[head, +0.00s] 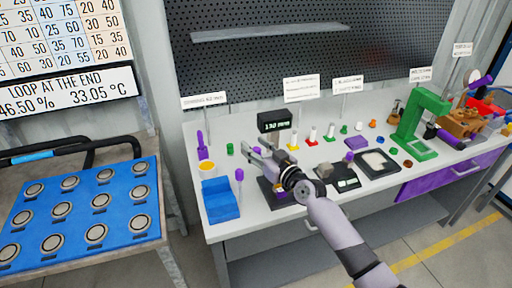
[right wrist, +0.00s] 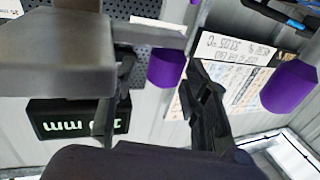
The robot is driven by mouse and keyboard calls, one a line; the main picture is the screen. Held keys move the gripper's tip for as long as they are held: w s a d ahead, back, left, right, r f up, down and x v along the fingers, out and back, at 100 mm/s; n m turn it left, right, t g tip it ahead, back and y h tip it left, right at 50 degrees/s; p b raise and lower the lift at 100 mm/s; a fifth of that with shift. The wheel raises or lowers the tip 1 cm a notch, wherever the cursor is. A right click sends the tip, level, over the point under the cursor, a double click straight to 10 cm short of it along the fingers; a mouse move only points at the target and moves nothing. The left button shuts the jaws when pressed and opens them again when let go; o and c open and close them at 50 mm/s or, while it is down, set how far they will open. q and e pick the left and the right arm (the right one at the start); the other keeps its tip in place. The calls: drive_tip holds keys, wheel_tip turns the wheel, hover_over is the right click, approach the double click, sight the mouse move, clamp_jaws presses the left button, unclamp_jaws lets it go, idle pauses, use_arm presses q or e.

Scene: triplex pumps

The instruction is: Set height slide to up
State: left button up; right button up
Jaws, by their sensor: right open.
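A height gauge has a dark digital display (head: 271,122) reading about 130 mm, on a dark base (head: 268,197) on the white bench. The display also shows upside down in the right wrist view (right wrist: 80,117). My right gripper (head: 256,153) is in front of the gauge, just below the display, with its fingers apart. In the wrist view the open fingers (right wrist: 160,95) have a purple cylindrical part (right wrist: 166,68) showing in the gap; I cannot tell whether it is close or behind. The gauge's slide is mostly hidden by my gripper and arm. My left gripper is not in view.
A blue bin (head: 220,202) and purple-handled tools (head: 239,176) stand left of the gauge. A black scale (head: 345,178), a tray (head: 378,163) and a green press (head: 421,125) stand to the right. A perforated board (head: 310,60) is behind. A blue-topped cart (head: 85,210) stands at left.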

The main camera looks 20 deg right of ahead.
drive_tip(key=shift+f, duration=0.1)
drive_tip(key=shift+s, duration=0.2)
drive_tip(key=v, duration=1.1)
drive_tip(key=shift+s+d, duration=0.15)
drive_tip(key=shift+s, duration=0.15)
